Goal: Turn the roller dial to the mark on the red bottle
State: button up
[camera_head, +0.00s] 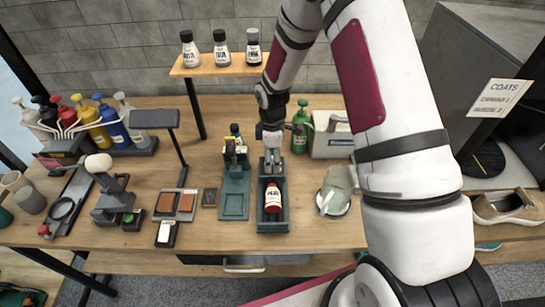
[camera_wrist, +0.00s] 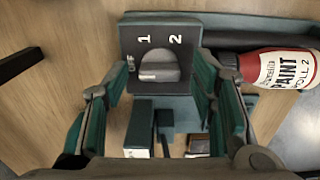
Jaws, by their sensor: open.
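The roller dial (camera_wrist: 158,66) is a grey knob on a dark plate marked OFF, 1 and 2 in the wrist view. Its pale mark is at the knob's left side, toward OFF. The red bottle (camera_head: 272,198) lies in a teal tray (camera_head: 272,226); its label in the wrist view (camera_wrist: 285,68) reads "PAINT" and "ROLL 2". My gripper (camera_head: 272,160) is over the back end of that tray and hides the dial in the head view. In the wrist view my gripper (camera_wrist: 156,78) is open, with one finger on each side of the knob and gaps between.
A second teal unit (camera_head: 234,200) stands just left of the tray. A wooden shelf (camera_head: 222,70) with several bottles is at the back. Bare table lies in front.

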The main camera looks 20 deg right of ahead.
jog(key=c, duration=1.1)
jog(key=shift+c, duration=0.2)
